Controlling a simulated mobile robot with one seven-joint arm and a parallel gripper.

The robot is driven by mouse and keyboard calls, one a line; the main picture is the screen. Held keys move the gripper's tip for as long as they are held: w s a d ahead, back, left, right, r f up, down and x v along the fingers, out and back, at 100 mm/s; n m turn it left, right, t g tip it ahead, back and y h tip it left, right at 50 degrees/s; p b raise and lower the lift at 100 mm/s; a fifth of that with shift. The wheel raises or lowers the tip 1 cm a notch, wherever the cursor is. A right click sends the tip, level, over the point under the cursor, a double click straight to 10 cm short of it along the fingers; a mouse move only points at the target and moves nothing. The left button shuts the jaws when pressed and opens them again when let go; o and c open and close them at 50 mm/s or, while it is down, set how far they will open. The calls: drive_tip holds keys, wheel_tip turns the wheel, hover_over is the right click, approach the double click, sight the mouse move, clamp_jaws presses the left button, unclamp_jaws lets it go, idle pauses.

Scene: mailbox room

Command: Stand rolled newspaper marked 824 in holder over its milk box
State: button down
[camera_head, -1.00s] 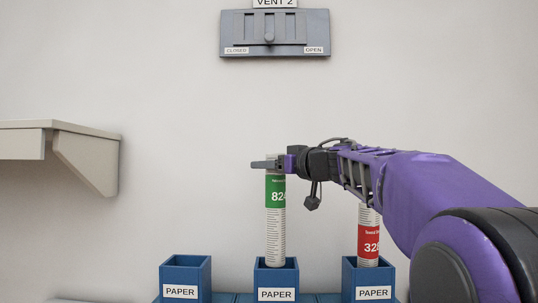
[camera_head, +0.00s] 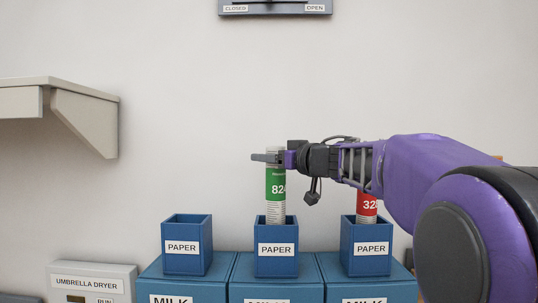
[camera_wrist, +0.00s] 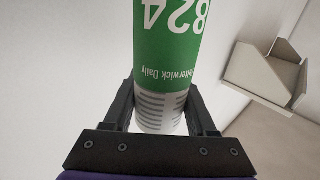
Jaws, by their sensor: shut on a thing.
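The rolled newspaper marked 824 (camera_head: 276,188), white with a green band, stands upright with its lower end inside the middle blue paper holder (camera_head: 276,249). My gripper (camera_head: 265,158) is shut on it near its top. In the wrist view the newspaper (camera_wrist: 168,45) shows between my gripper's dark fingers (camera_wrist: 160,105), its number upside down. The middle milk box (camera_head: 277,272) is under this holder; its label is cut off by the lower edge, and no number on it can be read.
A red-banded newspaper (camera_head: 367,205) stands in the right paper holder (camera_head: 367,262), partly behind my arm. The left paper holder (camera_head: 186,256) shows no newspaper. An umbrella dryer (camera_head: 92,283) is at lower left, a shelf (camera_head: 70,110) at upper left.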

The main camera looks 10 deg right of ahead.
drive_tip(key=shift+c, duration=0.6)
unclamp_jaws()
